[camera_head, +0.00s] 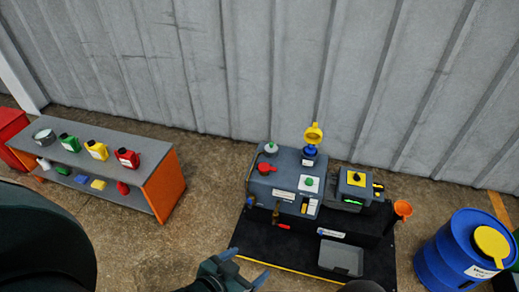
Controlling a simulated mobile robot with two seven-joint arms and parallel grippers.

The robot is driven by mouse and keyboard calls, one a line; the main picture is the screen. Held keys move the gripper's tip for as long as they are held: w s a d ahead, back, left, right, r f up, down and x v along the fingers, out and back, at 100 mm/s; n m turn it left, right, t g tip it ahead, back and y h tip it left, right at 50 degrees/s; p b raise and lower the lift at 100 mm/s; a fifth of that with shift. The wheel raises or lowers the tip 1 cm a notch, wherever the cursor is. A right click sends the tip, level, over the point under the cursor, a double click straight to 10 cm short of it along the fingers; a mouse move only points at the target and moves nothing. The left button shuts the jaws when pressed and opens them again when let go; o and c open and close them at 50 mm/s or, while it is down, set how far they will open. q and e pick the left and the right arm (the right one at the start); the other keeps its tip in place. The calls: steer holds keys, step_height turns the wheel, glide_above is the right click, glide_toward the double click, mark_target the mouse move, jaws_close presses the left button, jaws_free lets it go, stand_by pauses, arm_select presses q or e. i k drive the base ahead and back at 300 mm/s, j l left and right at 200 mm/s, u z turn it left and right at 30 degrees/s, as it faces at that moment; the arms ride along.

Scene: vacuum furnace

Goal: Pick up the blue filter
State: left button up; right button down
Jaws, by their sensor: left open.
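A small blue round part (310,151), which looks like the blue filter, sits upright on top of the grey machine (262,185), below a raised yellow lid (313,133). From this distance I cannot tell whether it is seated inside a housing. My left gripper (245,266) is at the bottom centre with its two fingers apart and nothing between them. It is well short of the blue part, near the front left corner of the black mat.
A shelf (165,187) at left holds several coloured bottles, with a blue block (82,179) below. A grey tray (341,258) lies on the black mat (290,256). An orange funnel (403,208) and blue drum (450,262) stand right. Floor between shelf and machine is clear.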

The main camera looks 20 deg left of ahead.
mark_target(310, 151)
steer(key=u, duration=0.2)
steer(key=i+j+z, duration=0.1)
steer(key=i+z, duration=0.15)
steer(key=z, duration=0.2)
steer(key=i+j+z, duration=0.2)
steer(key=z, duration=0.2)
steer(key=i+j+z, duration=0.35)
steer(key=z, duration=0.15)
steer(key=i, duration=0.1)
